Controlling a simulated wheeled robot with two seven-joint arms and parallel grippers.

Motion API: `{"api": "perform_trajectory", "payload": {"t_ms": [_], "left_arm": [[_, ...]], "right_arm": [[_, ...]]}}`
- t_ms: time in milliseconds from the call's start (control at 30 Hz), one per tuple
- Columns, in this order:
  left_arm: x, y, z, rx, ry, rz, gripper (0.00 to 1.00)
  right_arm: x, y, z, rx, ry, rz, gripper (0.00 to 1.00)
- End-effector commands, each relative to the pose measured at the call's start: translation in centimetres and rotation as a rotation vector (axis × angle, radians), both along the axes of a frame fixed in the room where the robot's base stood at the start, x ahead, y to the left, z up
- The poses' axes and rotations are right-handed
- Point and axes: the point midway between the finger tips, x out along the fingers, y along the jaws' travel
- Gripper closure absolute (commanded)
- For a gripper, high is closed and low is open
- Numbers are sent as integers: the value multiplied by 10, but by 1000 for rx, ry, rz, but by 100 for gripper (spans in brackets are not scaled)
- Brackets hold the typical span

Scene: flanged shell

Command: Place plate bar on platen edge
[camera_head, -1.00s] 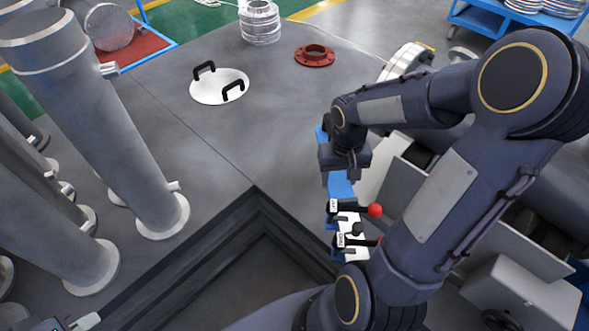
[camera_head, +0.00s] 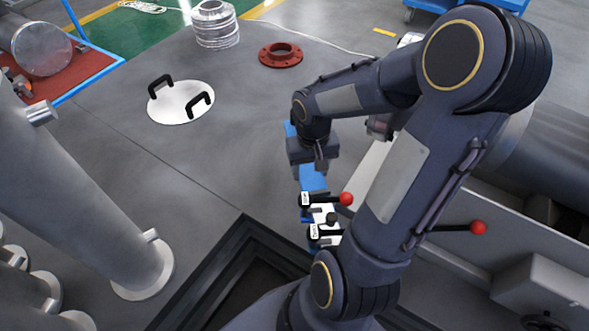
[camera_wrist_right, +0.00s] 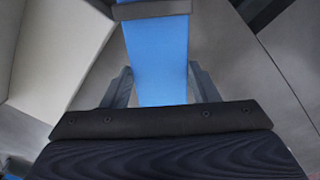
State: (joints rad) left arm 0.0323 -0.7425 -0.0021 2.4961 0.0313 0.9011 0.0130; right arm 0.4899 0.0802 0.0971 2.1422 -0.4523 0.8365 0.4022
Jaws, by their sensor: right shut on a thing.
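A flat blue bar, apparently the plate bar (camera_head: 314,181), shows on both sides of my right gripper (camera_head: 319,163) in the head view. In the right wrist view the blue bar (camera_wrist_right: 158,50) runs away from the palm between the two fingers, with a grey band across its far part. My right gripper is shut on it. The bar's lower end is close to white-labelled black levers; I cannot tell whether they touch. I cannot make out the platen edge with certainty. My left gripper is out of view.
Black levers with red knobs (camera_head: 346,198) stand just below the gripper. A white disc with two black handles (camera_head: 181,102) and a red flange (camera_head: 281,54) lie on the open grey floor. Large grey pipes (camera_head: 85,215) stand at left. Grey machinery (camera_head: 545,170) is at right.

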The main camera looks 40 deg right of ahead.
Motion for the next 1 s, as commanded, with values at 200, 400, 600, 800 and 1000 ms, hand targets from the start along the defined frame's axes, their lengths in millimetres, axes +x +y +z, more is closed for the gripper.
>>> {"api": "perform_trajectory", "payload": {"t_ms": [200, 400, 600, 800, 1000], "left_arm": [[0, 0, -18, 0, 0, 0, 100], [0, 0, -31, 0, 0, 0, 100], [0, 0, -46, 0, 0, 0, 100], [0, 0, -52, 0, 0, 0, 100], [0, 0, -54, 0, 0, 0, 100]], "right_arm": [[42, -3, -22, 0, -1, 1, 100], [81, -6, -39, 1, -3, 1, 100], [105, -8, -69, 0, -2, 1, 100], [119, -9, -82, 0, -4, 0, 100], [124, -10, -88, 0, -4, 0, 100]]}}
